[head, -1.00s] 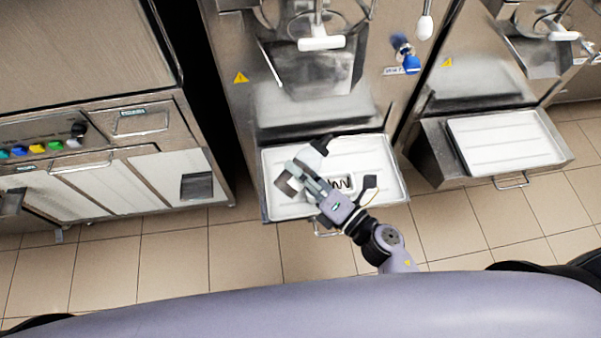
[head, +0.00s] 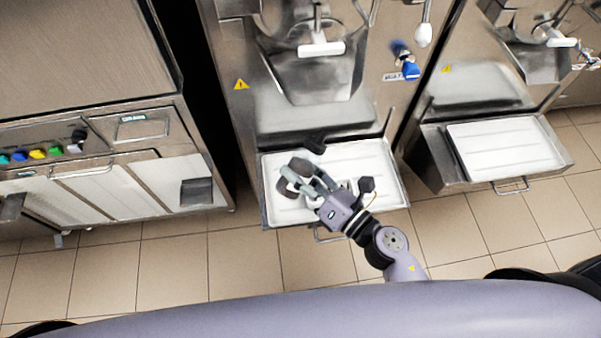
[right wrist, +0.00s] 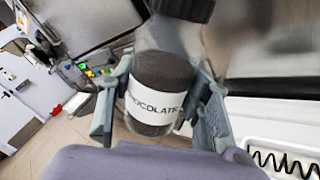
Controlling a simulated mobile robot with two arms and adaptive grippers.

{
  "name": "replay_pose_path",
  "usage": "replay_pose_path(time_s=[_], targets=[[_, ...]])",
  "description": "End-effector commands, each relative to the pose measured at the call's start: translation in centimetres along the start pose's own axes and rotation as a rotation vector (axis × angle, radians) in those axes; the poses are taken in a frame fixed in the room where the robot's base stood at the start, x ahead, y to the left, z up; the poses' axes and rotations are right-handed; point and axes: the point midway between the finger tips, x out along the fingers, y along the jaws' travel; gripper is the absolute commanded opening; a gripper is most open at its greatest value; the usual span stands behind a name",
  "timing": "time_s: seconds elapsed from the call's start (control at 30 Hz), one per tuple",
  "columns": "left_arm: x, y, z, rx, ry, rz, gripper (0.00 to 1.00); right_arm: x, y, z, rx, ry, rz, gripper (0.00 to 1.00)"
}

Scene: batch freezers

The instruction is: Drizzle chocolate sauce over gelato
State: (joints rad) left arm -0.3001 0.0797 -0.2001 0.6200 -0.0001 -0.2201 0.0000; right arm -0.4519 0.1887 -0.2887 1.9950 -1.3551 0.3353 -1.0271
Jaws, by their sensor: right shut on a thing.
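My right gripper (head: 295,178) is shut on the chocolate sauce bottle (right wrist: 165,75). In the right wrist view the bottle has a clear upper part, dark sauce below, a white "CHOCOLATE" label and a black cap. A finger (right wrist: 104,105) lies on each side of it. A white dish (right wrist: 262,150) with a dark zigzag drizzle on pale contents, seemingly the gelato, shows at lower right there. In the head view the gripper is over the white tray (head: 382,165) and hides most of the dish. My left gripper is not in view.
A steel batch freezer (head: 315,115) stands behind the tray. A second freezer with its own empty white tray (head: 510,143) is at right. A steel cabinet with coloured knobs (head: 38,153) is at left. Tiled floor (head: 240,255) lies in front.

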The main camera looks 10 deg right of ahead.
Motion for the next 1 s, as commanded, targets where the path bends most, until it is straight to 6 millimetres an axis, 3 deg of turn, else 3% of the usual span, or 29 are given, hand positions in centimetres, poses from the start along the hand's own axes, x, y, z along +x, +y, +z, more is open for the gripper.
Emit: replay_pose_path(time_s=[0.3, 0.7, 1.0], targets=[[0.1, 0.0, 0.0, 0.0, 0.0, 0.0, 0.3, 0.0, 0.1, 0.1, -0.028, -0.001, 0.002, 0.12], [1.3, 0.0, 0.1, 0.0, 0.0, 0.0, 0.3, 0.0, 1.3, 1.4, -0.654, -0.002, 0.003, 0.12], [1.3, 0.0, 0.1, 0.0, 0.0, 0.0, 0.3, 0.0, 1.4, 1.6, -0.737, -0.002, 0.001, 0.12]])
